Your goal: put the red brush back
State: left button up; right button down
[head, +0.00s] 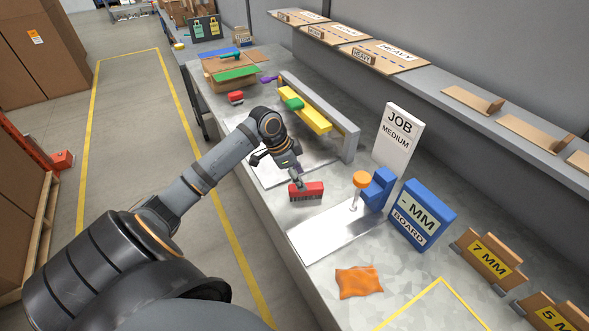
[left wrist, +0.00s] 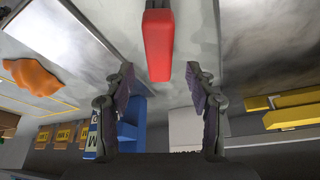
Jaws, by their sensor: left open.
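The red brush (head: 306,191), a red block with dark bristles below, is on the bench between two metal plates. My left gripper (head: 297,177) is right above it and hides part of its upper side. In the left wrist view the red brush (left wrist: 158,45) lies lengthwise in line with the gap between the two fingers of my left gripper (left wrist: 159,72). The fingers are apart, with clear space on both sides of the brush. I cannot tell how much height is left between fingertips and brush. My right gripper is not in view.
A metal plate with a blue clamp (head: 378,188) and orange knob (head: 361,180) stands to the right. A yellow bar (head: 312,118) lies behind. An orange cloth (head: 359,282) and a blue board sign (head: 421,214) are nearby. A smaller red item (head: 235,97) sits farther back.

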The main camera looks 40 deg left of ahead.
pick_arm(q)
jog(key=v, duration=0.4)
jog(key=shift+s+a+r, duration=0.15)
jog(key=shift+r, duration=0.15)
jog(key=shift+s+r, duration=0.1)
jog(key=shift+r, duration=0.35)
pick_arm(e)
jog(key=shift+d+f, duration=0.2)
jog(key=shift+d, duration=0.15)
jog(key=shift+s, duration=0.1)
